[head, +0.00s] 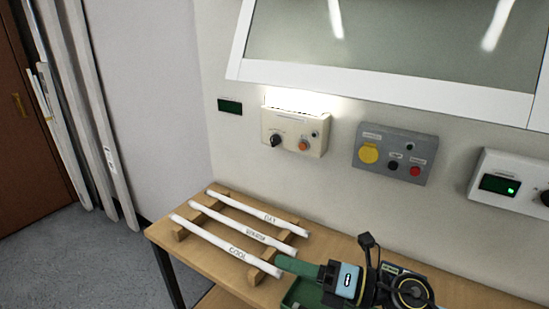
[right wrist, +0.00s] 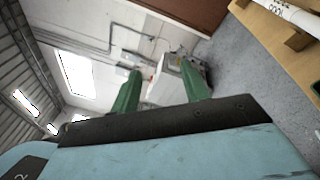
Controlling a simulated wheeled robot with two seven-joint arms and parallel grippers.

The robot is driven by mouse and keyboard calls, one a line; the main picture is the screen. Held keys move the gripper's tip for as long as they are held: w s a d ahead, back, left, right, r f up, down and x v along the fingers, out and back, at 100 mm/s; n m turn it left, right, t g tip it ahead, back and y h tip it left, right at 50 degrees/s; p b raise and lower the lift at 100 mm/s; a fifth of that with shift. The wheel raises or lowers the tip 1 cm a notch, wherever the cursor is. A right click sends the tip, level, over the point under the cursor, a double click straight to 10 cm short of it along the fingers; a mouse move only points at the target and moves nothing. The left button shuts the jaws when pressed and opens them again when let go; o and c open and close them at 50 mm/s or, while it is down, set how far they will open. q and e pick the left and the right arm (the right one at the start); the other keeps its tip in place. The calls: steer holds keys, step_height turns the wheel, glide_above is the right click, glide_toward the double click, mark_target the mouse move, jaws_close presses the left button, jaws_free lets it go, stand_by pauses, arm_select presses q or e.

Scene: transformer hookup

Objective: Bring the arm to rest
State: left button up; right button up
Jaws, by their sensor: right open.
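My right gripper (head: 284,280) is at the bottom of the head view, near the front end of the lowest white tube. Its blue body and green fingers show there. In the right wrist view its two green fingers (right wrist: 160,72) stand apart with nothing between them, so it is open and empty. Whether the fingers touch the bench or rack cannot be told. My left gripper is not in view.
Three labelled white tubes (head: 245,232) lie on a wooden rack (head: 181,234) on the bench (head: 160,233). Behind, the wall carries a beige control box (head: 294,130), a grey box (head: 393,153) and a white box (head: 515,182). Long white boards (head: 85,110) lean at left.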

steer(key=w+d+r+m+t+h, duration=0.1)
steer(key=w+d+m+t+h, duration=0.1)
steer(key=d+m+t+h, duration=0.6)
steer(key=w+d+r+m+t+h, duration=0.15)
steer(key=m+t, duration=0.35)
steer(key=m, duration=0.7)
steer(key=s+d+f+m+g+h, duration=0.6)
steer(key=d+f+m+h, duration=0.3)
steer(key=f+m, duration=0.3)
steer(key=s+f+m+g, duration=0.2)
steer(key=s+f+g, duration=0.1)
steer(key=s, duration=0.3)
steer(key=s+f+m+g+y, duration=0.1)
steer(key=s+f+g, duration=0.25)
steer(key=s, duration=0.25)
steer(key=s+f+m+g, duration=0.2)
steer(key=s+g, duration=0.1)
steer(key=s, duration=0.2)
step_height(320, 180, down, 25)
steer(key=s+g, duration=0.2)
steer(key=s, duration=0.1)
steer(key=s+d+f, duration=0.3)
steer(key=s+f, duration=1.1)
steer(key=s, duration=0.1)
steer(key=shift+s+f+n+g, duration=0.3)
steer(key=shift+s+f+g, duration=0.1)
steer(key=shift+g, duration=0.05)
